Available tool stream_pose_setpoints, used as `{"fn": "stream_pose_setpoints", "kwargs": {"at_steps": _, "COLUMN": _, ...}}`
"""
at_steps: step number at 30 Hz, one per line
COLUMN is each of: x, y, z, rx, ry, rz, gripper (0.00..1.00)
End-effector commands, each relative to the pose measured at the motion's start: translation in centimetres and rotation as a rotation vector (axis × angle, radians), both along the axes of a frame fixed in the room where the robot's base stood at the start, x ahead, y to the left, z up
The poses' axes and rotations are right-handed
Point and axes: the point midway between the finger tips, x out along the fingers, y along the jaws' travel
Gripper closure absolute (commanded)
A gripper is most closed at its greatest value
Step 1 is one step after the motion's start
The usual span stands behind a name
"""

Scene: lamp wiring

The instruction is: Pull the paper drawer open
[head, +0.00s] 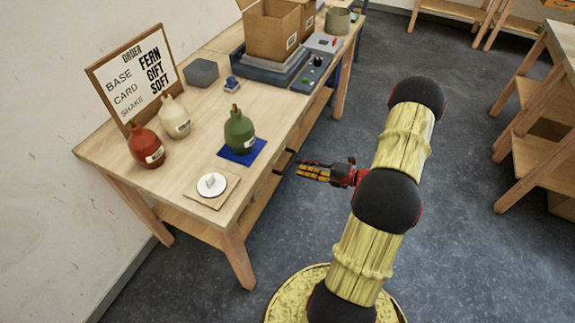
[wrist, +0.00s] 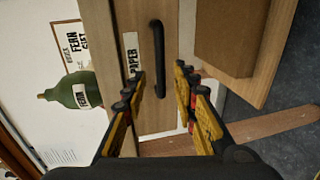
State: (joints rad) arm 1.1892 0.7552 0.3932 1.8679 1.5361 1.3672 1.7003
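The paper drawer (wrist: 142,30) shows in the wrist view as a wooden front with a white label reading PAPER. Its black bar handle (wrist: 157,50) stands out from the front. In the head view the dark handle (head: 279,171) shows at the table's near edge. My gripper (wrist: 159,76) is open, with one finger on each side of the handle in the wrist picture; no contact is visible. In the head view my gripper (head: 300,168) is beside the table edge, pointing at the drawer. The drawer looks shut.
On the table (head: 215,125) stand a green bottle (head: 239,131) on a blue mat, a red bottle (head: 146,147), a cream bottle (head: 174,117) and an order board (head: 132,75). A white disc (head: 212,185) lies near the front corner. Open floor (head: 480,250) lies right of my arm.

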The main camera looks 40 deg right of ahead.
Motion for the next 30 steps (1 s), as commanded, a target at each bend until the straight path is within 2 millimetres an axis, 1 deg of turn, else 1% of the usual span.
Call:
{"fn": "stream_pose_setpoints", "kwargs": {"at_steps": 1, "x": 0.7, "y": 0.5, "z": -0.4, "rx": -0.001, "ry": 0.0, "rz": 0.005, "gripper": 0.72}}
{"fn": "stream_pose_setpoints", "kwargs": {"at_steps": 6, "x": 3.2, "y": 1.5, "z": -1.0, "rx": -0.002, "ry": 0.0, "rz": 0.006, "gripper": 0.72}}
{"fn": "stream_pose_setpoints", "kwargs": {"at_steps": 9, "x": 4.4, "y": 2.0, "z": -1.3, "rx": -0.003, "ry": 0.0, "rz": 0.006, "gripper": 0.72}}
{"fn": "stream_pose_setpoints", "kwargs": {"at_steps": 13, "x": 5.5, "y": 2.4, "z": -1.5, "rx": -0.005, "ry": 0.0, "rz": 0.004, "gripper": 0.72}}
{"fn": "stream_pose_setpoints", "kwargs": {"at_steps": 17, "x": 6.0, "y": 2.6, "z": -1.5, "rx": -0.005, "ry": 0.0, "rz": 0.004, "gripper": 0.72}}
{"fn": "stream_pose_setpoints", "kwargs": {"at_steps": 24, "x": 6.0, "y": 2.6, "z": -1.4, "rx": -0.004, "ry": 0.001, "rz": 0.003, "gripper": 0.72}}
{"fn": "stream_pose_setpoints", "kwargs": {"at_steps": 30, "x": 6.0, "y": 2.6, "z": -1.4, "rx": -0.004, "ry": 0.0, "rz": 0.003, "gripper": 0.83}}
